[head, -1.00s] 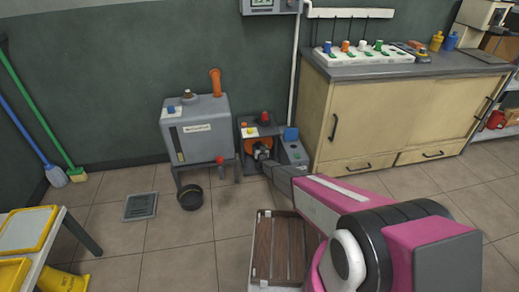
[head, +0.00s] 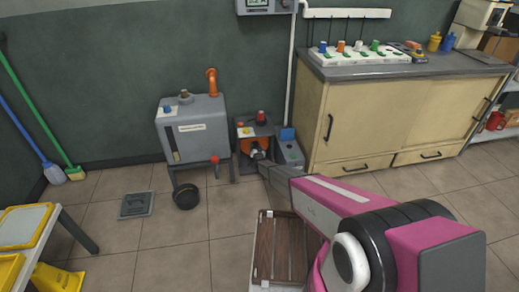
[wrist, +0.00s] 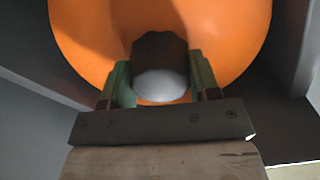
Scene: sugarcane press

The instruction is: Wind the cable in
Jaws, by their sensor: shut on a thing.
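The orange reel (head: 247,146) sits low inside a grey housing (head: 242,168) on the floor against the wall. In the wrist view the orange disc (wrist: 235,35) fills the top. A knob with a dark side and a pale grey end (wrist: 160,85) stands out from it. My gripper (wrist: 162,88) has its two green-padded fingers on either side of this knob and is shut on it. In the head view my gripper (head: 261,160) reaches the front of the reel from the lower right. I cannot make out the cable in these frames.
A grey tank (head: 194,130) on legs stands left of the housing, with a dark round pot (head: 186,196) below. The cream cabinet (head: 385,120) is to the right. A slatted wooden crate (head: 263,245) lies beside my arm. The floor in front of the tank is mostly clear.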

